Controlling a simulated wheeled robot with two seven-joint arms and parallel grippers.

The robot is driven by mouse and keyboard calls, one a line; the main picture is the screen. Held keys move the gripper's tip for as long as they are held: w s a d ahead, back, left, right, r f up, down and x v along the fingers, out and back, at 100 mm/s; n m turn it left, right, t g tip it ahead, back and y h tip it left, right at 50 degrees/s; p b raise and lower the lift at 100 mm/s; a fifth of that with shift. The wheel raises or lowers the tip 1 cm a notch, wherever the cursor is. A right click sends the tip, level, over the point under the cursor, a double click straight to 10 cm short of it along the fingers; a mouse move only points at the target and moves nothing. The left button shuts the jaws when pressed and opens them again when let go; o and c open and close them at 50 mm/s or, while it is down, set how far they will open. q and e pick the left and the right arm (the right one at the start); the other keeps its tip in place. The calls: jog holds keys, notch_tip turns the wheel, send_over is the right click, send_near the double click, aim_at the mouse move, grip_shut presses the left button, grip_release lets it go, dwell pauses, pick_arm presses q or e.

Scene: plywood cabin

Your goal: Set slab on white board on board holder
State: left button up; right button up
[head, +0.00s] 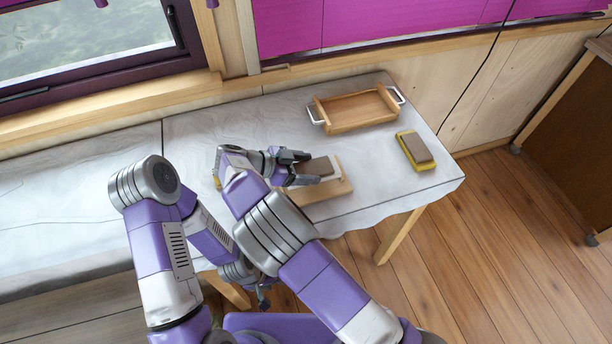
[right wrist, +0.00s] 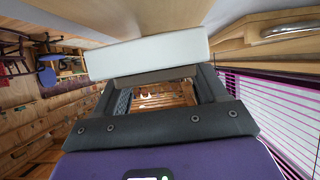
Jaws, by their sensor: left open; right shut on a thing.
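A brown slab (head: 317,166) is between the fingers of my right gripper (head: 298,167), which is shut on it. The slab also shows as a thin brown strip between the fingertips in the right wrist view (right wrist: 155,76). The white board (head: 336,173) lies under or just beside the slab; in the right wrist view the white board (right wrist: 148,52) is right against the slab's edge, and I cannot tell whether they touch. The wooden board holder (head: 325,192) is on the table beneath the board, partly hidden by my right arm. My left gripper (head: 262,297) is open and empty, low by the table's front edge.
A wooden tray (head: 352,128) with metal handles stands at the table's back. A yellow block (head: 403,149) with a brown slab-like piece on top (head: 416,146) lies near the right edge. The cloth-covered table (head: 400,190) has bare room at the front right.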

notch_tip(320, 180, down, 4)
jog(key=shift+r, duration=0.15)
jog(key=o, duration=1.6)
pick_arm(q)
jog(key=shift+f, duration=0.1)
